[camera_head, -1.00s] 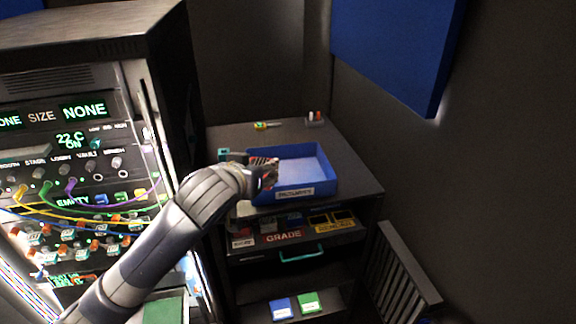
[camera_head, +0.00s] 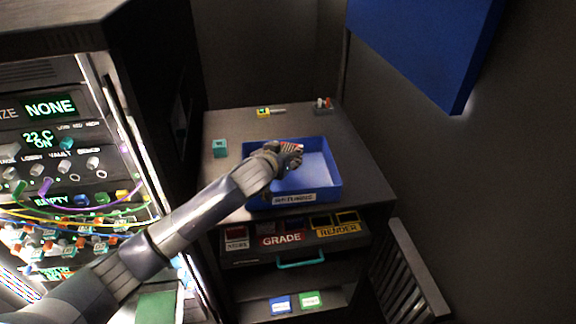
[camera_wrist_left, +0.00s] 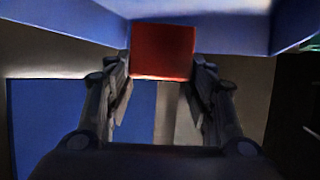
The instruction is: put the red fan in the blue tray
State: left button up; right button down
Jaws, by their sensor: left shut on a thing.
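The blue tray (camera_head: 329,187) sits on top of the dark cabinet and has a label on its front wall. My left gripper (camera_head: 290,153) is over the left-middle part of the tray. It is shut on the red fan (camera_head: 291,146), of which only a small striped piece shows past the fingers. In the left wrist view the red fan (camera_wrist_left: 163,52) shows as a red block between the fingertips, with the blue tray (camera_wrist_left: 200,8) behind it. I cannot tell whether the fan touches the tray floor. My right gripper is not in view.
A teal block (camera_head: 220,148) stands left of the tray. A yellow item (camera_head: 263,113) and a small holder (camera_head: 323,106) are at the back of the cabinet top (camera_head: 365,175). An open drawer with GRADE and RENDER labels is below. The lit panel rack (camera_head: 60,150) stands left.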

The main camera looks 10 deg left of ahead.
pick_arm(q)
jog(key=shift+s+f, duration=0.35)
jog(key=shift+f, duration=0.4)
jog(key=f, duration=0.2)
jog(key=w+f+p, duration=0.1)
jog(key=f, duration=0.1)
jog(key=shift+w+d, duration=0.1)
jog(key=shift+f, duration=0.3)
jog(key=shift+s+r, duration=0.15)
jog(key=shift+s, duration=0.15)
jog(key=shift+f, duration=0.2)
jog(key=o, duration=1.3)
jog(key=shift+w, duration=0.15)
jog(key=shift+r, duration=0.2)
